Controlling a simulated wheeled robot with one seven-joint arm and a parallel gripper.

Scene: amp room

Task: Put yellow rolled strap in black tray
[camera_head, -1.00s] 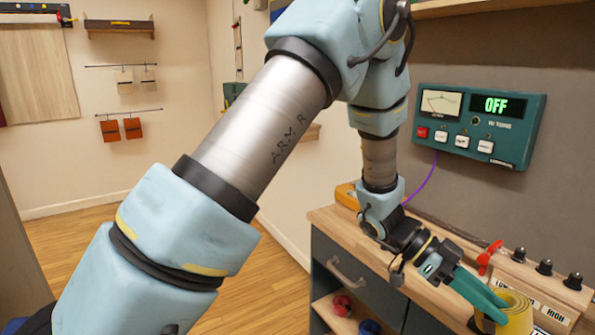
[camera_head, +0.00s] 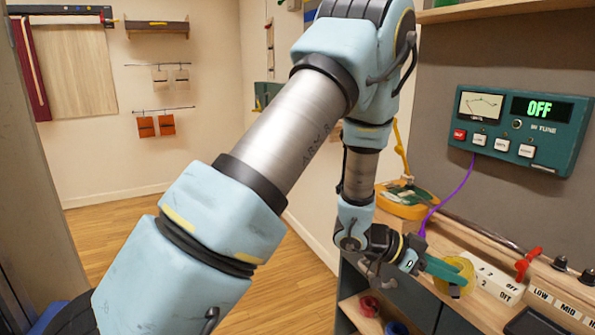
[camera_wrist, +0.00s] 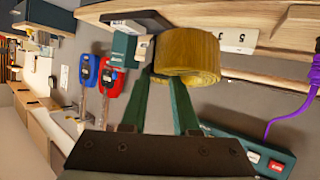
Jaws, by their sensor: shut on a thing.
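The yellow rolled strap (camera_head: 458,280) is held at the tips of my gripper (camera_head: 447,270), over the wooden workbench. In the wrist view the strap (camera_wrist: 190,55) is a thick coil at the ends of the green fingers of my gripper (camera_wrist: 162,85), which are shut on it. A dark flat object (camera_head: 532,322) at the bottom edge of the head view may be the black tray. A similar dark flat thing (camera_wrist: 138,20) lies on the wood in the wrist view. I cannot see its inside clearly.
An orange-yellow case with a green board (camera_head: 408,200) stands at the bench's far end. A red lever (camera_head: 528,262), a switch box (camera_head: 497,283) and knobs (camera_head: 560,263) line the back. A teal panel reading OFF (camera_head: 520,130) hangs above; a purple cable (camera_head: 455,190) runs down from it.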

